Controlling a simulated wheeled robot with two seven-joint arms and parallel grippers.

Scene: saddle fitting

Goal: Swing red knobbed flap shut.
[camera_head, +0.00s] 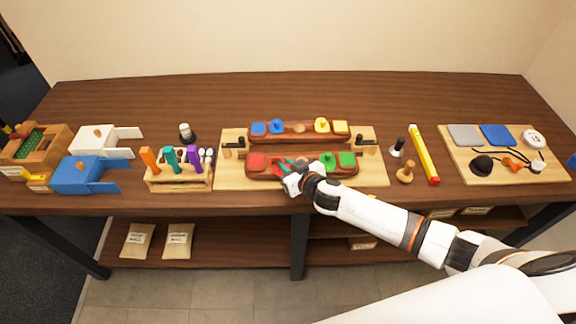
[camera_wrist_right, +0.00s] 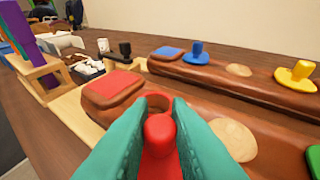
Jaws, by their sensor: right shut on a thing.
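The red knobbed flap (camera_wrist_right: 162,162) stands out from the front brown saddle bar (camera_head: 310,172). Its rounded red knob (camera_wrist_right: 158,129) sits between the teal fingers of my right gripper (camera_wrist_right: 158,135), which is shut on it. In the head view my right gripper (camera_head: 284,168) is at the left half of the front bar and hides most of the flap. A round opening (camera_wrist_right: 157,102) shows just behind the knob in the wrist view. A flat red pad (camera_head: 257,160) lies to its left. My left gripper is not in view.
The front bar also carries a green knobbed flap (camera_head: 327,159) and a green pad (camera_head: 347,159). The rear bar (camera_head: 299,128) holds blue and yellow parts. Black clamps (camera_head: 236,144) stand on the wooden board. A tool rack (camera_head: 178,178) stands left.

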